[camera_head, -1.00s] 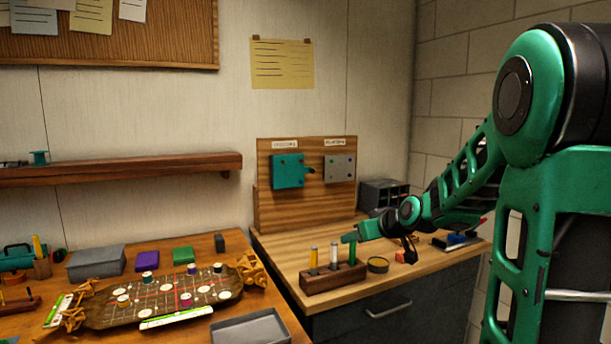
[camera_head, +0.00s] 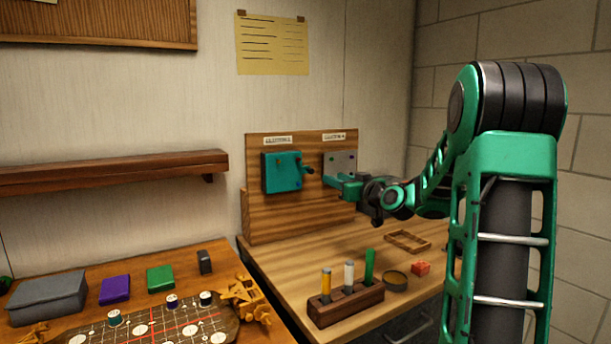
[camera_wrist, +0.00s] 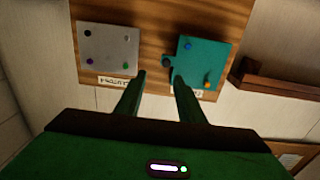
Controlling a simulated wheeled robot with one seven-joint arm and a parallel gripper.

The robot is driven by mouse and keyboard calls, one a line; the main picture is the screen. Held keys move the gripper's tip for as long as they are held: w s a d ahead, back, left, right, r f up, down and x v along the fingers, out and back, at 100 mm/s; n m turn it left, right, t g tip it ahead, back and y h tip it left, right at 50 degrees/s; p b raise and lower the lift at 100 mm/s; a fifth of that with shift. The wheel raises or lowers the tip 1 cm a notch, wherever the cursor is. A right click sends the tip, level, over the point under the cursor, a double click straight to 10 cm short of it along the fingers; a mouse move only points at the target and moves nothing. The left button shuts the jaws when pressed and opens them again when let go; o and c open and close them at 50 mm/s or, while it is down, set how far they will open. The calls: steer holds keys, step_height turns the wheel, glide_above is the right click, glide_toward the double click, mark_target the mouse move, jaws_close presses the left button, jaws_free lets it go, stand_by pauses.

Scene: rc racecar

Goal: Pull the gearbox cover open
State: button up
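A teal cover plate (camera_head: 282,172) with coloured dots is mounted on the left half of the upright wooden board, and a short dark-teal handle (camera_head: 307,170) juts from its right side. The label above is too blurred to read. In the wrist view the scene is inverted: the teal plate (camera_wrist: 207,63) is at right, its handle near the right fingertip. My gripper (camera_head: 332,180) is right of the handle, in front of the grey plate's lower part. Its two green fingers (camera_wrist: 159,77) are apart with nothing visibly held between them. Contact with the handle cannot be told.
A grey plate (camera_head: 346,160) with coloured dots is on the board's right half. The bench near the board is mostly clear.

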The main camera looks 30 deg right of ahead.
mark_target(312, 171)
steer(key=w, duration=0.3)
steer(key=w+a, duration=0.1)
steer(key=w, duration=0.5)
steer(key=shift+w+a, duration=0.25)
steer(key=shift+w, duration=0.65)
steer(key=shift+c, duration=0.7)
